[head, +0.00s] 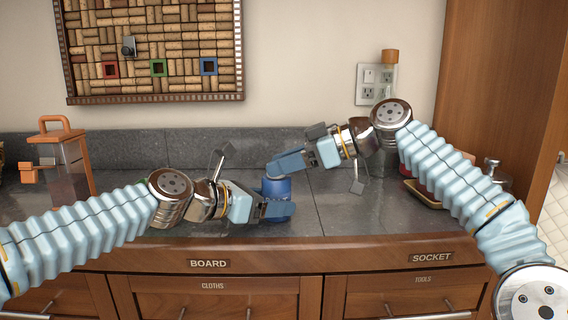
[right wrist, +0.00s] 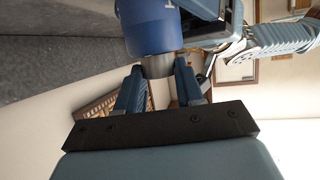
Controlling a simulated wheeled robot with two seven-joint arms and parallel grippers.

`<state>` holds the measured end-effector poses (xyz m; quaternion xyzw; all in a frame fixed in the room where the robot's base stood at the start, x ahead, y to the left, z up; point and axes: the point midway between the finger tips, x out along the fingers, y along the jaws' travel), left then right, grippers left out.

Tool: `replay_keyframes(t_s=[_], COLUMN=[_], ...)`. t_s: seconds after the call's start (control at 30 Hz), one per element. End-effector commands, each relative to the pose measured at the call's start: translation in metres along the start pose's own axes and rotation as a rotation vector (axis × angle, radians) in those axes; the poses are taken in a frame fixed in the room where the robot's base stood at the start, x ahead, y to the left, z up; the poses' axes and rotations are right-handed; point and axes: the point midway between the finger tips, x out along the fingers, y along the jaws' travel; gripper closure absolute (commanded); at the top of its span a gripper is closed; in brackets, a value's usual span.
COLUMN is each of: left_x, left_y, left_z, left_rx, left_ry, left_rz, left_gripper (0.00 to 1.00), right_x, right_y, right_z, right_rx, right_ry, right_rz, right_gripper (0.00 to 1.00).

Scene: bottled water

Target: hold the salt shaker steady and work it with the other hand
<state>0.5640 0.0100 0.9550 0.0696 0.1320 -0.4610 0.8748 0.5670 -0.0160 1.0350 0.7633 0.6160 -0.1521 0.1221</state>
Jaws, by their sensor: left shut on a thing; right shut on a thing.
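The salt shaker (head: 278,188) is a blue cylinder, upright above the counter near its front edge; I cannot tell whether its base touches the counter. My left gripper (head: 270,209) is shut on its lower body from the left. My right gripper (head: 277,166) is shut on its top from the right and slightly above. In the right wrist view the blue body (right wrist: 150,32) shows with a grey metal part (right wrist: 158,66) between my right fingers (right wrist: 160,82). My left gripper (right wrist: 222,25) also shows there beside the body. The fingers hide parts of the shaker.
A grey stone counter (head: 350,210) runs above drawers labelled BOARD, SOCKET, CLOTHS and TOOLS. An orange-handled container (head: 68,165) stands at the left. A tray (head: 424,194) lies at the right behind my arm. A cork board (head: 150,55) and outlet plate (head: 372,84) are on the wall.

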Motion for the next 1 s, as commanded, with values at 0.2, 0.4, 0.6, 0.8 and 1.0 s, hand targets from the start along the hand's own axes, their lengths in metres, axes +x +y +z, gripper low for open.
replay_keyframes(t_s=[0.2,0.4,0.6,0.8,1.0], left_x=[0.0000,0.0000,0.0000,0.0000,0.0001], left_y=[-0.0002,-0.0003,-0.0003,-0.0003,-0.0003], left_z=[0.0005,0.0004,0.0004,0.0005,0.0003], left_rx=[0.000,0.000,0.000,0.000,0.000], left_ry=[-0.001,-0.001,-0.001,-0.001,0.000], left_rz=[0.000,0.000,-0.001,-0.001,-0.001], left_gripper=[0.63,0.63,0.63,0.63,0.63], right_x=[0.0006,0.0003,0.0004,0.0003,0.0002], right_y=[0.0003,0.0004,0.0003,0.0003,0.0006], right_z=[0.0001,0.0004,0.0006,0.0005,0.0005], right_rx=[-0.023,-0.029,-0.029,-0.028,-0.028], right_ry=[0.000,0.000,-0.001,-0.001,-0.001], right_rz=[-0.056,-0.068,-0.069,-0.068,-0.066], right_gripper=[0.94,0.94,0.94,0.47,0.37])
